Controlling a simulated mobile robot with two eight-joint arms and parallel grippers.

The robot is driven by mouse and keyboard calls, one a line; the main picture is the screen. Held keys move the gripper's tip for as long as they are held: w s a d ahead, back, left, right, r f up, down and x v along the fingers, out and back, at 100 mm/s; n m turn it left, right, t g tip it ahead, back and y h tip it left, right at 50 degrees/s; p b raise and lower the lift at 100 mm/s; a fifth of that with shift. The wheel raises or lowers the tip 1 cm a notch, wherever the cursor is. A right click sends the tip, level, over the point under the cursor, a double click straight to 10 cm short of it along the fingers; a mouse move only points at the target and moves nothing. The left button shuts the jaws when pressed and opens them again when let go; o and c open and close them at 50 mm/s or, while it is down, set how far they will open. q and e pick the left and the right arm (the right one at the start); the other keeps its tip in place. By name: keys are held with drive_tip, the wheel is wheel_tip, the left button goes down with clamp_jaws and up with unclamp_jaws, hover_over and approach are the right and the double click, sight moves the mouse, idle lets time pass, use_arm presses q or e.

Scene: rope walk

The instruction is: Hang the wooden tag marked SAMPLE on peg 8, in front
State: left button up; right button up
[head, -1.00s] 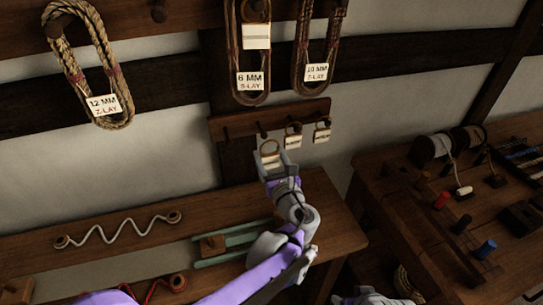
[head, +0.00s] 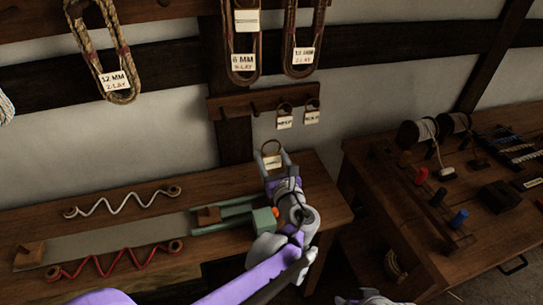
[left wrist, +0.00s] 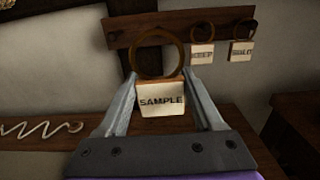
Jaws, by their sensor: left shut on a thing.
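The wooden tag marked SAMPLE (left wrist: 161,98) is a pale block with a brown ring on top. My left gripper (head: 274,170) is shut on it and holds it upright, ring up, above the bench and below the small peg rail in the head view. In the left wrist view the ring overlaps the small peg rail (left wrist: 125,33), apart or touching unclear. An upper beam (head: 190,9) carries pegs with rope coils: 12 MM (head: 110,55), 6 MM (head: 240,65) and another (head: 302,62). No peg number is readable.
Two tags, KEEP (left wrist: 202,55) and another (left wrist: 241,50), hang on the small rail's right pegs. A pale label (head: 247,20) hangs before the 6 MM coil. The bench (head: 110,199) carries rope samples. A second table (head: 400,220) with spools stands right.

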use_arm(q)
drive_tip(key=v, duration=1)
idle(0.6)
drive_tip(key=shift+d, duration=0.1)
idle(1.0)
